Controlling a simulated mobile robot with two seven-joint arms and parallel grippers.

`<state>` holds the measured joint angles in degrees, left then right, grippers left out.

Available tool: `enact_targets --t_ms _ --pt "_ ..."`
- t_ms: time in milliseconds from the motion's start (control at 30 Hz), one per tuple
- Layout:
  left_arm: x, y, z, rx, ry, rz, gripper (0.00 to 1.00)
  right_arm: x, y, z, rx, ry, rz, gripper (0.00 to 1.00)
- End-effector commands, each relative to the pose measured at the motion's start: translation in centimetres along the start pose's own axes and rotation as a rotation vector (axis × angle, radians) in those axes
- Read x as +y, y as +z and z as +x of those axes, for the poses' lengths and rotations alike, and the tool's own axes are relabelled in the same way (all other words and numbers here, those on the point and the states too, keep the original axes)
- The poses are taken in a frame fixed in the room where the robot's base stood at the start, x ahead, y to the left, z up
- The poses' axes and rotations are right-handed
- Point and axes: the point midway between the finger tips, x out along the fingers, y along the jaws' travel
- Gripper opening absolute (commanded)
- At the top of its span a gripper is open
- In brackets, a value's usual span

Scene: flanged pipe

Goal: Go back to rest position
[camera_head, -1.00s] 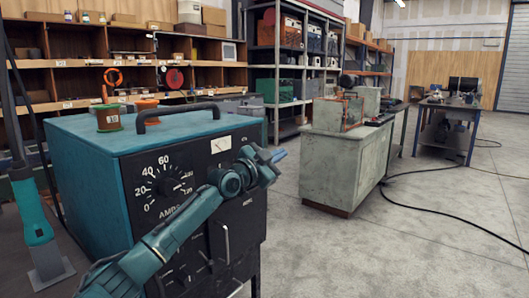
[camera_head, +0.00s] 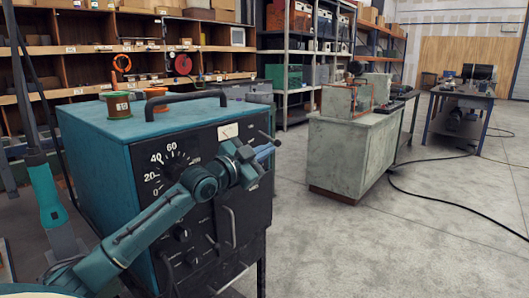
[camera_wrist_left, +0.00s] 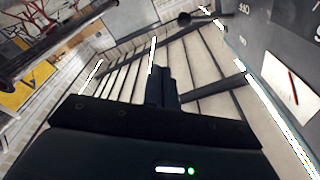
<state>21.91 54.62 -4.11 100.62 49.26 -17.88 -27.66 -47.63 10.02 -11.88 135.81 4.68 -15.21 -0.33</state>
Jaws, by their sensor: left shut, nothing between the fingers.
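My left arm comes in from the lower left in the head view and crosses the black front panel of a teal welding machine (camera_head: 120,140). My left gripper (camera_head: 271,147) is near the right edge of that panel; whether it touches the panel cannot be told there. In the left wrist view its fingers (camera_wrist_left: 162,86) are together, with nothing between them. A white meter with a red needle (camera_wrist_left: 289,87) shows on the dark panel at the right of that view. My right gripper is not in view.
Red-orange spools (camera_head: 117,106) and a black handle (camera_head: 185,94) are on top of the machine. A grey-green cabinet (camera_head: 340,155) stands to the right, a blue-legged table (camera_head: 455,105) beyond it. A black cable (camera_head: 440,203) lies on the open concrete floor (camera_head: 420,240).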

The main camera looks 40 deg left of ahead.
Motion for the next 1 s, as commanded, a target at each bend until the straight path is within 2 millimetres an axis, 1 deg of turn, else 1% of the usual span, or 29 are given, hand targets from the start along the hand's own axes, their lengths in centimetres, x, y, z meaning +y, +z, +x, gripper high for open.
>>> enact_targets --t_ms 433,500,567,667,700,767,800,867,900,967,1000 --pt "0.1 0.1 0.0 -0.001 0.001 -0.001 0.00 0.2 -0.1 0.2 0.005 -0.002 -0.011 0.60" --pt "0.8 0.4 0.0 -0.005 0.011 -0.006 0.00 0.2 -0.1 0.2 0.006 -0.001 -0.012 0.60" --pt "2.5 1.1 -0.2 -0.012 0.030 -0.019 0.00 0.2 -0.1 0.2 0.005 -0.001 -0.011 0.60" --pt "7.3 2.8 -1.1 -0.033 0.087 -0.060 0.00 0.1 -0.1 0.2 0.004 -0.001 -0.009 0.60" --pt "9.9 3.6 -1.7 -0.044 0.115 -0.084 0.00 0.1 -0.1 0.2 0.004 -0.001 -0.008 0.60" --pt "14.0 4.9 -3.1 -0.064 0.160 -0.124 0.00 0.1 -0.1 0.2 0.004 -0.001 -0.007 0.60" --pt "16.9 5.5 -4.3 -0.077 0.189 -0.155 0.00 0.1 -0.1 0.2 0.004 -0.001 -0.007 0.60" --pt "21.0 6.3 -6.3 -0.098 0.229 -0.206 0.00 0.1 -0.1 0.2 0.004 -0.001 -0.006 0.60" --pt "23.6 6.6 -7.9 -0.113 0.252 -0.243 0.00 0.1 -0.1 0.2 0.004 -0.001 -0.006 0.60" --pt "27.4 6.8 -10.5 -0.138 0.283 -0.303 0.00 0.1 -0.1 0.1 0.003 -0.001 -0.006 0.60" --pt "29.8 6.8 -12.4 -0.156 0.300 -0.348 0.00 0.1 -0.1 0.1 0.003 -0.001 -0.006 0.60"
